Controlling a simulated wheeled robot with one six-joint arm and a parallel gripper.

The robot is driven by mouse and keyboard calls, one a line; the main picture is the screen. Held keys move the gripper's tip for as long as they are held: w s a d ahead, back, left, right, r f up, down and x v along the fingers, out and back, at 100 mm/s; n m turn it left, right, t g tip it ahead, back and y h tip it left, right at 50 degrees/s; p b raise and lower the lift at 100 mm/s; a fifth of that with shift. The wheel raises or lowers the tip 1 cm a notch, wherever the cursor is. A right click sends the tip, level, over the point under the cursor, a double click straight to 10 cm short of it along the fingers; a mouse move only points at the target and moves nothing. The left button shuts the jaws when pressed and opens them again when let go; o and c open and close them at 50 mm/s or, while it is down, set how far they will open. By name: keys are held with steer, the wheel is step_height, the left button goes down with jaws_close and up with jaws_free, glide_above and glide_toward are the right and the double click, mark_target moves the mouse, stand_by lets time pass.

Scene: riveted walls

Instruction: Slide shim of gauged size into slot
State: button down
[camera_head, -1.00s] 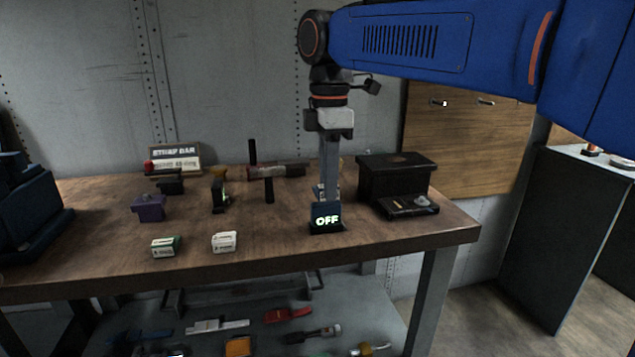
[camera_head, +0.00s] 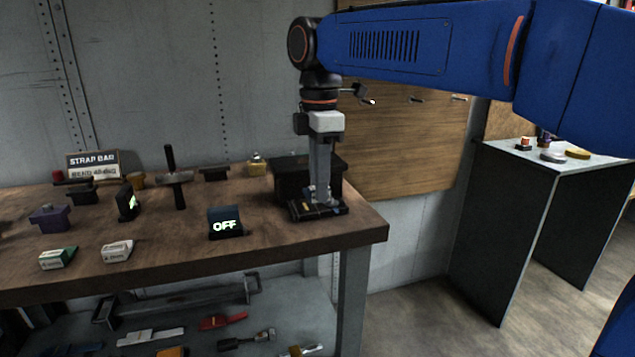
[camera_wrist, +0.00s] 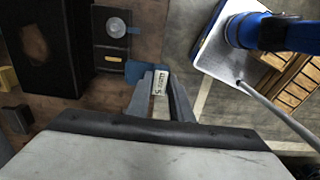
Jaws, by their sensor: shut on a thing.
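My gripper (camera_head: 322,200) is shut on a small pale piece with printed lettering (camera_wrist: 160,82), likely a shim; its size mark is too small to read surely. A blue piece (camera_wrist: 134,71) shows beside the fingertips in the wrist view; I cannot tell whether it is held too. In the head view the fingers point down over the low dark plate (camera_head: 336,211) in front of a black box (camera_head: 291,184). The plate also shows in the wrist view, with a round grey disc (camera_wrist: 115,27). I cannot make out a slot there.
A dark gauge-like block with a lit "OFF" display (camera_head: 224,224) stands left of the plate. The bench's right edge is close.

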steer(key=shift+f, duration=0.15)
steer(key=shift+f, duration=3.45)
steer(key=shift+f, duration=0.8)
steer(key=shift+w+a, duration=0.3)
steer(key=shift+w, duration=0.55)
steer(key=c, duration=1.3)
jaws_free()
steer(key=shift+o, duration=0.2)
steer(key=shift+r, duration=0.1)
steer(key=shift+r, duration=2.9)
